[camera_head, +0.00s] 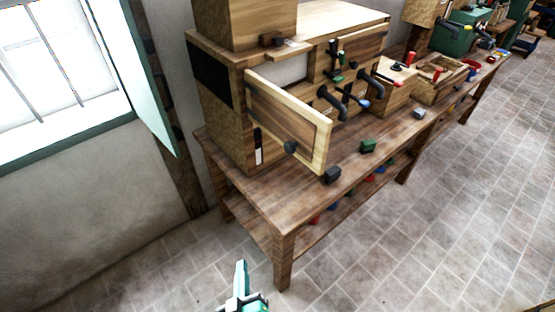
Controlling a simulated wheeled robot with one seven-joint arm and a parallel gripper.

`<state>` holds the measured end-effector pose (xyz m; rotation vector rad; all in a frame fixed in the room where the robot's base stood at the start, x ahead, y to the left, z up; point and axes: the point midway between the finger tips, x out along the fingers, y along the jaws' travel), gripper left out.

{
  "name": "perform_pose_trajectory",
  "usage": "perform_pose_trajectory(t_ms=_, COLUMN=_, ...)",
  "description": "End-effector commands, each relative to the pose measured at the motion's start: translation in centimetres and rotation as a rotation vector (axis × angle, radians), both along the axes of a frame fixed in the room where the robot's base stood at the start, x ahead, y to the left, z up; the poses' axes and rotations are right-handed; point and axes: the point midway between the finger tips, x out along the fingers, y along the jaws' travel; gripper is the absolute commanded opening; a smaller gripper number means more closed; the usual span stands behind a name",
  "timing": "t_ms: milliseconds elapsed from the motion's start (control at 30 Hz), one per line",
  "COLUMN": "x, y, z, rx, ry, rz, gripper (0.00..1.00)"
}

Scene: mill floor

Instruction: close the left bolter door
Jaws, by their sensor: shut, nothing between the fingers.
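The bolter (215,125) is a wooden cabinet on a long bench. My gripper (241,268) is at the bottom of the picture, green and grey, shut and empty. It is over the floor in front of the bench's near end, well apart from the door.
The bench (262,192) carries a dark block (332,175) and a green block (368,146) near its front edge. Dark curved spouts (333,103) stick out of the cabinet front. Wooden boxes (440,78) stand farther right. The tiled floor (430,220) in front is clear.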

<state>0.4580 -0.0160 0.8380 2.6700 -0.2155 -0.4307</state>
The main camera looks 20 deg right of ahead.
Motion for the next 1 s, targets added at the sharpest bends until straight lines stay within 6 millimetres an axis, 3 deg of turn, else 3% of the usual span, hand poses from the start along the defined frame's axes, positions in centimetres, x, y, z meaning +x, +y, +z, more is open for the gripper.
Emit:
perform_pose_trajectory(t_ms=33, x=1.8, y=-0.1, z=1.3, rx=-0.018, ry=-0.023, rz=-0.030, gripper=0.00)
perform_pose_trajectory(t_ms=200, x=6.1, y=-1.3, z=5.6, rx=-0.064, ry=-0.093, rz=-0.181, gripper=0.00)
perform_pose_trajectory(t_ms=433, x=9.6, y=-2.4, z=13.5, rx=-0.059, ry=-0.227, rz=-0.429, gripper=0.00)
perform_pose_trajectory(t_ms=700, x=9.4, y=-2.6, z=22.9, rx=0.050, ry=-0.412, rz=-0.744, gripper=0.00)
perform_pose_trajectory(t_ms=833, x=8.3, y=-2.3, z=25.9, rx=0.115, ry=-0.480, rz=-0.864, gripper=0.00)
perform_pose_trajectory(t_ms=1000, x=7.2, y=-2.0, z=27.8, rx=0.169, ry=-0.529, rz=-0.954, gripper=0.00)
